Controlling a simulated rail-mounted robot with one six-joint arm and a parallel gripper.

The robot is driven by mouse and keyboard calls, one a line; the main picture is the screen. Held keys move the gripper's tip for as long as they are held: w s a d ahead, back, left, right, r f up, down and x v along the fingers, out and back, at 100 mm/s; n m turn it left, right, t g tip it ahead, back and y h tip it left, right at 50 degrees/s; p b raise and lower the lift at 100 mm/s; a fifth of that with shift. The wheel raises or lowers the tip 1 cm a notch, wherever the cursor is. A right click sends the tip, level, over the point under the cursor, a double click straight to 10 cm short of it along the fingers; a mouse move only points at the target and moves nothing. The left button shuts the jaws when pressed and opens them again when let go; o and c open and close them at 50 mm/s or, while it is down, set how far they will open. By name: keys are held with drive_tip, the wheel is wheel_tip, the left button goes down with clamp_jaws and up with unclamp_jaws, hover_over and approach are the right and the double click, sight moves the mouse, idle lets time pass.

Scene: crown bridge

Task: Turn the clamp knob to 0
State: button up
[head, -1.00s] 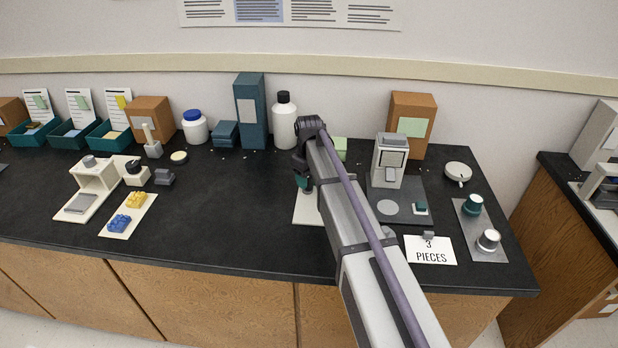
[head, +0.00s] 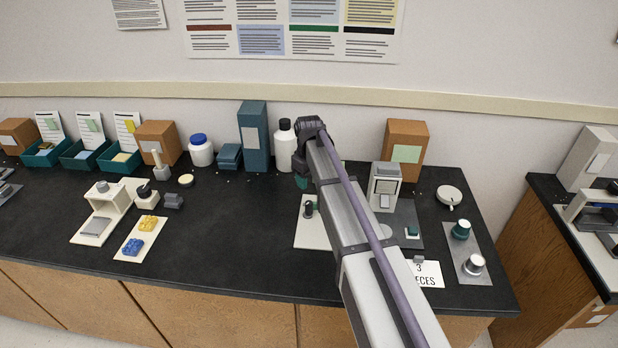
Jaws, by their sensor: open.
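A dark upright knob-like post (head: 308,209) stands on a pale plate (head: 312,236) at mid-bench, partly beside my arm. I cannot tell for sure that it is the clamp knob, and no scale or 0 mark is readable. My gripper (head: 300,181) shows only as a small teal tip below the arm's dark end joint, above and behind the post in the picture. It appears apart from the post and open; the rest of it is hidden by my arm. Another dark knob (head: 144,190) sits on a small cream block at the left.
A grey plate at the right carries a teal knob (head: 461,229) and a silver-topped knob (head: 473,264). A grey-white device (head: 385,186) stands beside my arm. A white bottle (head: 284,147) and teal box (head: 254,135) stand behind.

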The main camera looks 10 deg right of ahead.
sight(309, 203)
idle(0.3)
wheel_tip(309, 203, down, 11)
drive_tip(key=m+b, duration=1)
drive_tip(key=b, duration=0.1)
drive_tip(key=shift+f, duration=0.1)
drive_tip(key=shift+s, duration=0.1)
